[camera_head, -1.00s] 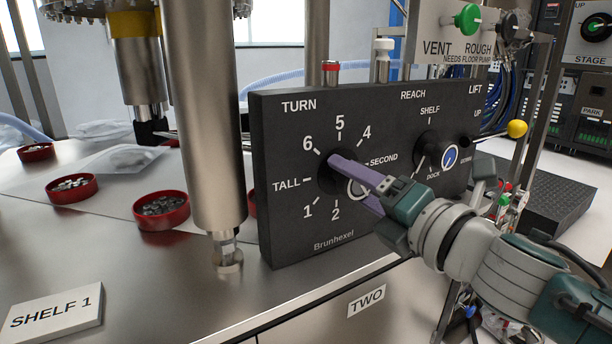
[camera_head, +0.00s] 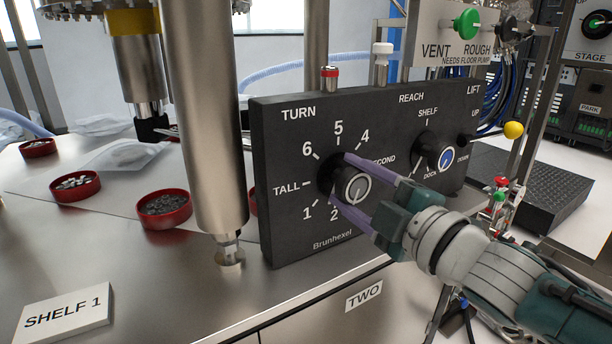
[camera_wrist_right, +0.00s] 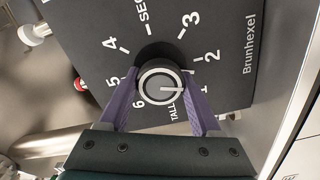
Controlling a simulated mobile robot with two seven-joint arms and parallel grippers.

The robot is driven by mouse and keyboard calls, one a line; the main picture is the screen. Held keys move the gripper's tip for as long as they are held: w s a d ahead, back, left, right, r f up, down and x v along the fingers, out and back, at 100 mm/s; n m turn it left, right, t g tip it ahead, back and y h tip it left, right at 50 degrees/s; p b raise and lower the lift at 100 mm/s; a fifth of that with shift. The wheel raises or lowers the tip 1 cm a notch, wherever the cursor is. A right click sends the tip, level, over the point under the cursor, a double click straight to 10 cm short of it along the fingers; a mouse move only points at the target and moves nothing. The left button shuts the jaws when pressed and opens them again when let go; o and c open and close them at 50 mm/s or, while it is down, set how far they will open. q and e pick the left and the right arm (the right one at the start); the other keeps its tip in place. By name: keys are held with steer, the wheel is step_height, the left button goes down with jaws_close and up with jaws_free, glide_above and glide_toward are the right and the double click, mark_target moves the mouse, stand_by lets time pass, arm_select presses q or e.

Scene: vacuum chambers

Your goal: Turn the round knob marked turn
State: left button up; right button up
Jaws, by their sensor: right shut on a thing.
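The round knob (camera_head: 357,189) under the word TURN stands out from a dark panel (camera_head: 290,245) marked Brunhexel. Numbers and the words TALL and SECOND ring it. My right gripper (camera_head: 341,179) is shut on the knob, with one purple finger along its top and the other below it. The right wrist view shows the knob (camera_wrist_right: 161,86) between both fingertips (camera_wrist_right: 160,84). The white line on its face points down in the head view, towards the side of 1 and 2. SECOND is partly hidden by a finger. My left gripper is not in view.
A second knob (camera_head: 434,150), under REACH, and a lift lever with a yellow ball (camera_head: 513,130) are to the right. A steel column (camera_head: 205,120) stands close left of the panel. Red dishes (camera_head: 165,208) and a SHELF 1 sign (camera_head: 64,311) are on the steel table.

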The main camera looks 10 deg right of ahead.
steer(key=shift+r+m+p, duration=0.1)
steer(key=shift+m+p, duration=0.35)
steer(key=shift+m, duration=1.85)
steer(key=o, duration=1.3)
steer(key=shift+o, duration=0.2)
steer(key=shift+s, duration=0.1)
